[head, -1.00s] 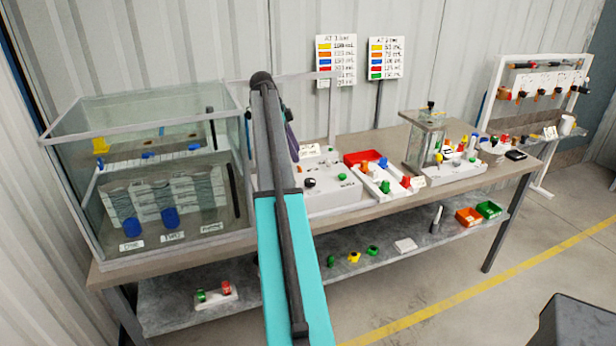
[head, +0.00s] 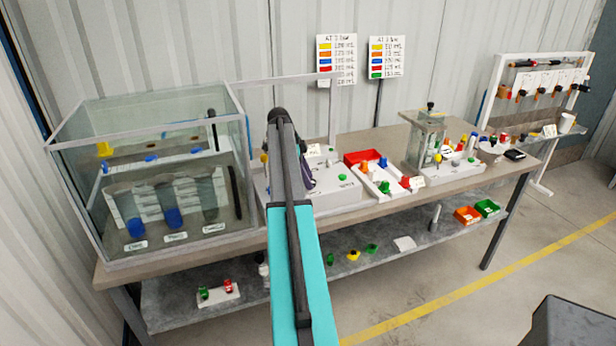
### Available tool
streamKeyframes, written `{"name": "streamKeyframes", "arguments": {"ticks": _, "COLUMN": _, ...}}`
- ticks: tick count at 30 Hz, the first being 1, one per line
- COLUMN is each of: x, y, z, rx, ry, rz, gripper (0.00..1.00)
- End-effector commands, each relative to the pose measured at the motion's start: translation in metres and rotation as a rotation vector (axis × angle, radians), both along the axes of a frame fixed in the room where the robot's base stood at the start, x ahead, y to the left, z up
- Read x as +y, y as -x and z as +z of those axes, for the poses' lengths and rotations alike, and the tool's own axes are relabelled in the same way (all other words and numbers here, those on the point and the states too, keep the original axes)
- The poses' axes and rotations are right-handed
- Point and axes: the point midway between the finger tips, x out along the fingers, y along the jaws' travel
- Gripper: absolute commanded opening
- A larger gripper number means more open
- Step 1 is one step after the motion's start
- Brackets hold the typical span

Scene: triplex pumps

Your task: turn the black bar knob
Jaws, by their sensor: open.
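A pale grey control box (head: 340,194) stands on the bench at the middle of the head view, partly behind my arm. The black bar knob is hidden now behind my arm and its dark end. My gripper (head: 307,172) shows only in part as a dark, purplish shape just right of my arm, in front of the box's left half. Its jaws look open, with nothing seen in them. Whether it touches the knob cannot be told.
A glass tank (head: 150,180) fills the bench's left end. Right of the box are a red tray (head: 362,157), a white tray (head: 380,187) with coloured knobs and a clear tower (head: 427,142). The lower shelf (head: 320,268) carries small parts.

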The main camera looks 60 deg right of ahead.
Motion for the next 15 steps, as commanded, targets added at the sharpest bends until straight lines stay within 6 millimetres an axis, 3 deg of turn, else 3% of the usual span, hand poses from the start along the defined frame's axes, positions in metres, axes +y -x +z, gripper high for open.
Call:
{"name": "streamKeyframes", "arguments": {"ticks": 11, "x": -0.0012, "y": 0.0018, "z": -0.0031, "rx": 0.0, "ry": 0.0, "rz": -0.001, "gripper": 0.52}}
{"name": "streamKeyframes", "arguments": {"ticks": 15, "x": -0.0014, "y": 0.002, "z": -0.003, "rx": 0.0, "ry": 0.001, "rz": -0.002, "gripper": 0.3}}
